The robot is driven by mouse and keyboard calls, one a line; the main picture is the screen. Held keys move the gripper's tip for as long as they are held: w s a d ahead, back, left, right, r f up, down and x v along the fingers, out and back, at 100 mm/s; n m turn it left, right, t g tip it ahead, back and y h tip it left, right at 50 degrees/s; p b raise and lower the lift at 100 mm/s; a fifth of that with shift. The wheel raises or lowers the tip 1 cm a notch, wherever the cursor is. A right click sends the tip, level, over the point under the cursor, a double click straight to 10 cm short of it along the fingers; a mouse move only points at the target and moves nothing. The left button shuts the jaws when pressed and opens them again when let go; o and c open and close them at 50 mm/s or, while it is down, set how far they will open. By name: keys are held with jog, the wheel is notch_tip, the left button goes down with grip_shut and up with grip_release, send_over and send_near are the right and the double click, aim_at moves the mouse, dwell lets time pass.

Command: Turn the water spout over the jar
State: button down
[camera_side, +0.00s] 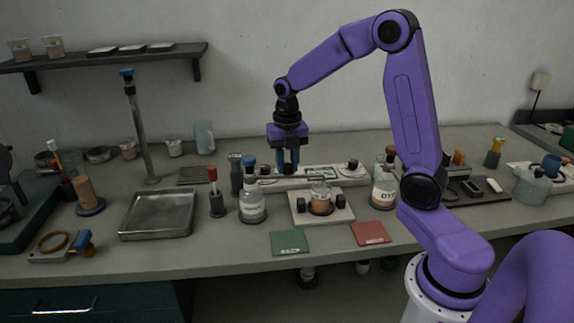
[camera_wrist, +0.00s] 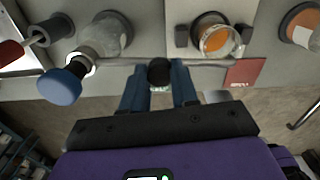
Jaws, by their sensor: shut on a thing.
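The water spout (camera_wrist: 210,63) is a thin grey metal tube with a round black knob (camera_wrist: 160,72). My gripper (camera_wrist: 159,80) has its two blue fingers on either side of the knob and is shut on it. In the side view my gripper (camera_side: 288,168) points straight down behind the jar. There the spout (camera_side: 292,178) runs roughly level toward the jar. The jar (camera_side: 320,202) is clear glass with orange-brown content; it also shows in the wrist view (camera_wrist: 216,40). The tube's right end lies close to the jar's rim; whether it is over the opening is unclear.
The jar stands on a pale base (camera_side: 342,213) with dark blocks. A blue-capped bottle (camera_side: 252,208) and a red-topped holder (camera_side: 216,203) stand to the left, a labelled bottle (camera_side: 383,194) to the right. Green (camera_side: 290,243) and red (camera_side: 370,233) mats lie in front.

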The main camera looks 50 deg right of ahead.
aim_at(287, 165)
jog(key=shift+w+d+r, duration=0.1)
jog(key=shift+w+d, duration=0.05)
dwell(0.3)
jog(key=c, duration=0.8)
grip_release()
jog(key=shift+c, duration=0.2)
notch_tip(287, 165, up, 17)
jog(key=shift+r, duration=0.2)
jog(key=shift+f, duration=0.1)
